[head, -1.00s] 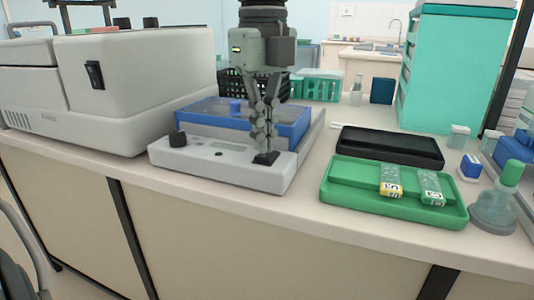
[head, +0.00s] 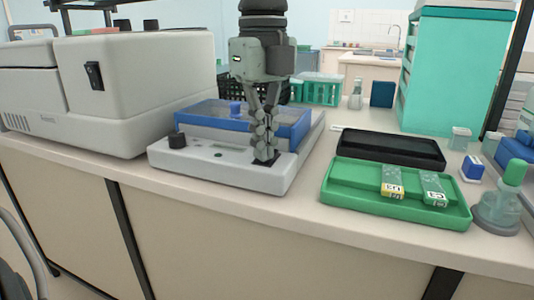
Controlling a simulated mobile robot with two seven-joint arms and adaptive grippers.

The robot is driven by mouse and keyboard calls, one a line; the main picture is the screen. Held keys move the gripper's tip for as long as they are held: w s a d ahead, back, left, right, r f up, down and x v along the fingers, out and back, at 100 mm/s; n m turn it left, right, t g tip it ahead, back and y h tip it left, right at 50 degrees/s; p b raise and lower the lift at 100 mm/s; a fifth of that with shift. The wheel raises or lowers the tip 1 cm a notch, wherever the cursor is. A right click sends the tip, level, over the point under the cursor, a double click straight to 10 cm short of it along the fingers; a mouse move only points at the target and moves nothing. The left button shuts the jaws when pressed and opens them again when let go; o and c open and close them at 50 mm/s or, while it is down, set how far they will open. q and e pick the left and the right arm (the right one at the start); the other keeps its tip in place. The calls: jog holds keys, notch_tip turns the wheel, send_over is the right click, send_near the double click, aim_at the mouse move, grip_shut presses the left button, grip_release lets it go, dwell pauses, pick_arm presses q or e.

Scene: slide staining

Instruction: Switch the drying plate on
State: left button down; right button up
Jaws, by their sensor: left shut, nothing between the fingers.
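The drying plate (head: 215,165) is a pale grey unit with a blue-edged clear lid (head: 205,112) at its back. A black knob (head: 177,140) is on its front left. A black switch (head: 272,160) is on its front right. My left gripper (head: 264,157) points straight down, with its fingers shut and empty. Its fingertips are at the switch and partly hide it; I cannot tell whether they press it. My right gripper is not in view.
A large grey machine (head: 145,90) stands left of the plate. To the right are a green tray (head: 345,200) with two slides, a black tray (head: 390,147) and a bottle with a green top (head: 497,205). A teal cabinet (head: 455,75) stands behind. The front counter strip is clear.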

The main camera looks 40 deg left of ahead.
pick_arm(q)
jog(key=shift+r+p, duration=2.15)
jog(key=shift+r, duration=1.3)
